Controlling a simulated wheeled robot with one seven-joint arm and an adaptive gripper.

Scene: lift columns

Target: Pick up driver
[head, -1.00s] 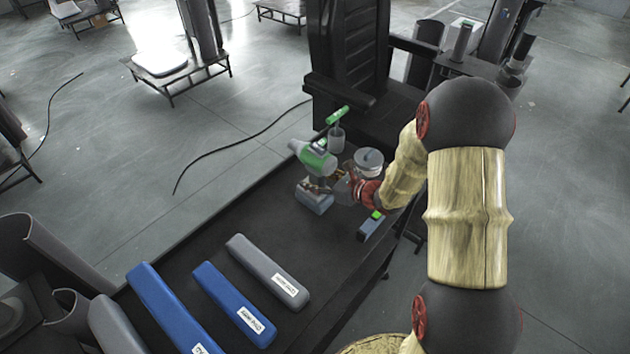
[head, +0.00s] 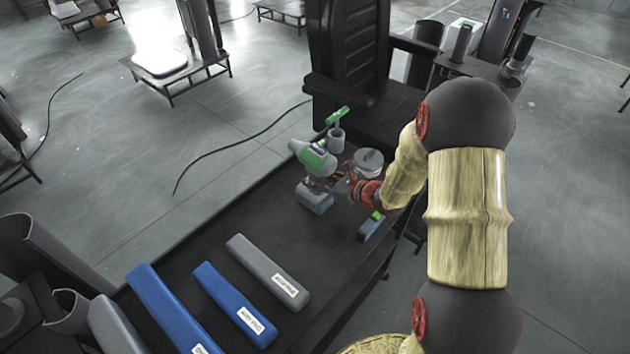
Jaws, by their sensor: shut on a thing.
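The driver (head: 318,160), a green and grey power tool with a grey-blue base, stands upright at the far end of the dark table (head: 190,232). My gripper (head: 325,184) reaches it from the right and is shut on its handle, just above the base. The fingertips are small and partly hidden against the handle. I cannot tell whether the base is clear of the table top.
A grey cup (head: 337,140) and a lidded clear jar (head: 368,161) stand close behind my gripper. A small green-topped block (head: 371,227) lies near the right edge. Blue bars (head: 234,303) and a grey bar (head: 268,271) lie nearer. A black column rises behind.

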